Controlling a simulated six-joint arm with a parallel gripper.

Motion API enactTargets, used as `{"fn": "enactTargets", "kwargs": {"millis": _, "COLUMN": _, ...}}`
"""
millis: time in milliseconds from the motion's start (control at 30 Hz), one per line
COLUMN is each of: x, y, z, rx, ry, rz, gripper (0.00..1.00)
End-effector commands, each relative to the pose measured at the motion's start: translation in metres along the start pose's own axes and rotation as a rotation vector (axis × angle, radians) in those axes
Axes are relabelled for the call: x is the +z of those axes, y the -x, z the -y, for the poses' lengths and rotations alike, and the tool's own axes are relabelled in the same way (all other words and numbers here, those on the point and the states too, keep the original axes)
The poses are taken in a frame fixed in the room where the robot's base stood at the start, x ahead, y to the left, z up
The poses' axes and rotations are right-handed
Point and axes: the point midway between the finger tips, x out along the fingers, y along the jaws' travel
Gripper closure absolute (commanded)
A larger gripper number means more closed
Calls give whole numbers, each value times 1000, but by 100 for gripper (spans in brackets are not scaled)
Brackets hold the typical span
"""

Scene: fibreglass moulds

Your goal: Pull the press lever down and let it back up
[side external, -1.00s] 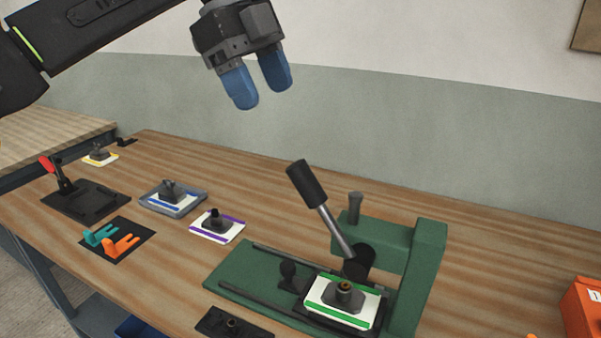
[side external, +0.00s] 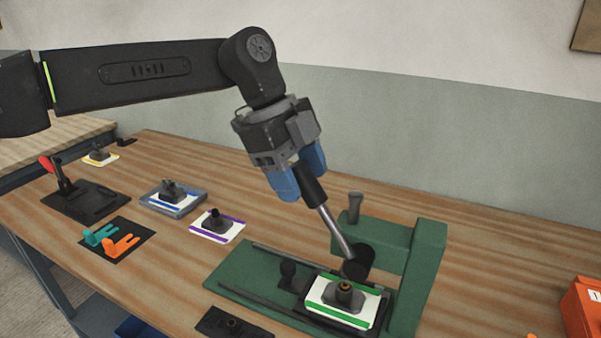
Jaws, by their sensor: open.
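The green press (side external: 427,262) stands on the wooden bench at the front right. Its lever (side external: 336,232) is a metal rod with a black grip, raised and leaning up to the left from a black hub (side external: 357,263). My gripper (side external: 299,186) is at the top of the lever, with its blue fingers open and on either side of the black grip. The fingers hide part of the grip, and I cannot tell whether they touch it. A green-edged white plate (side external: 367,312) with a dark fitting lies in the press, below and in front of the hub.
A purple-edged plate (side external: 228,228), a blue tray (side external: 187,205), a black mat (side external: 112,250) with teal and orange pieces, and a red-handled clamp (side external: 80,205) lie to the left. An orange box (side external: 582,310) is at the right edge. The bench behind the press is clear.

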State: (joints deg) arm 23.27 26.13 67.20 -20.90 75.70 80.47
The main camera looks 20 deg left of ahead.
Motion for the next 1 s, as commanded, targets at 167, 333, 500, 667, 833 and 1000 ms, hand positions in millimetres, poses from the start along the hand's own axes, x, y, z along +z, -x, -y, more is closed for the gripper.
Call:
{"fn": "enactTargets", "kwargs": {"millis": 167, "x": 0, "y": -2, "z": 0, "rx": 0, "ry": 0, "rz": 0, "gripper": 41}}
{"fn": "enactTargets", "kwargs": {"millis": 333, "x": 0, "y": -2, "z": 0, "rx": 1, "ry": 0, "rz": 0, "gripper": 48}}
{"fn": "enactTargets", "kwargs": {"millis": 500, "x": 0, "y": -1, "z": 0, "rx": 0, "ry": 0, "rz": 0, "gripper": 64}}
{"fn": "enactTargets", "kwargs": {"millis": 667, "x": 0, "y": -1, "z": 0, "rx": 1, "ry": 0, "rz": 0, "gripper": 79}}
{"fn": "enactTargets", "kwargs": {"millis": 833, "x": 0, "y": -1, "z": 0, "rx": 1, "ry": 0, "rz": 0, "gripper": 96}}
{"fn": "enactTargets", "kwargs": {"millis": 1000, "x": 0, "y": -1, "z": 0, "rx": 1, "ry": 0, "rz": 0, "gripper": 100}}
